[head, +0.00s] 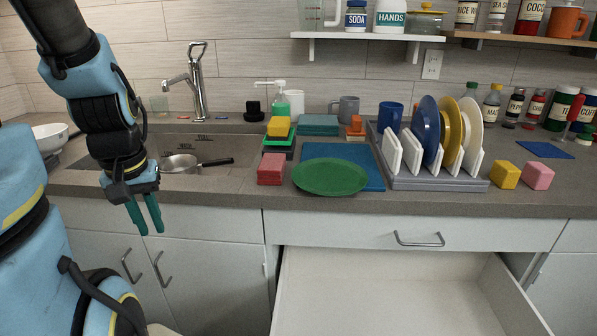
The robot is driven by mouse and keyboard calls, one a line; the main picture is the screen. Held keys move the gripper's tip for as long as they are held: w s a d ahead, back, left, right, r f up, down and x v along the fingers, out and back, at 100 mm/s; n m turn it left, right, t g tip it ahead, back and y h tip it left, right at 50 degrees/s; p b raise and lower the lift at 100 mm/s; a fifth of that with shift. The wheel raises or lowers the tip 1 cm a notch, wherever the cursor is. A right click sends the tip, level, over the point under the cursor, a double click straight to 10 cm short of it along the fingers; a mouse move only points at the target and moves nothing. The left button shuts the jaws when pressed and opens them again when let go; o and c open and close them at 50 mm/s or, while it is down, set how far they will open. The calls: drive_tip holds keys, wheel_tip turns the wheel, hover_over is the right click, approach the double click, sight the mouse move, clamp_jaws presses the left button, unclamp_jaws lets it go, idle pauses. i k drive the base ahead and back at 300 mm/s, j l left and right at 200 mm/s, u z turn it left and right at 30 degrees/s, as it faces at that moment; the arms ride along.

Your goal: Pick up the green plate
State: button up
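The green plate (330,177) lies flat on the counter, right of the sink. Its back part overlaps a blue mat or board (350,156), and its front edge is close to the counter's front edge. My gripper (146,220) hangs at the left, pointing down in front of the counter below the sink. It is well left of the plate and apart from it. Its two teal fingers have a gap between them and hold nothing.
A red block (271,169) sits just left of the plate. A dish rack (440,183) with plates stands to its right. Yellow (505,175) and pink (538,176) blocks lie farther right. An open drawer (390,300) juts out below. A pan (180,164) is in the sink.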

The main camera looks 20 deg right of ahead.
sight(331, 177)
drive_tip(key=k+l+u, duration=0.25)
drive_tip(key=u, duration=0.15)
drive_tip(key=k+l+u, duration=0.25)
drive_tip(key=u, duration=0.15)
drive_tip(key=k+l+u, duration=0.15)
drive_tip(key=k, duration=0.35)
drive_tip(key=k+l+u, duration=0.1)
drive_tip(key=k+l, duration=0.2)
drive_tip(key=k, duration=0.25)
drive_tip(key=k+l+u, duration=0.15)
drive_tip(key=k, duration=0.4)
drive_tip(key=i, duration=0.2)
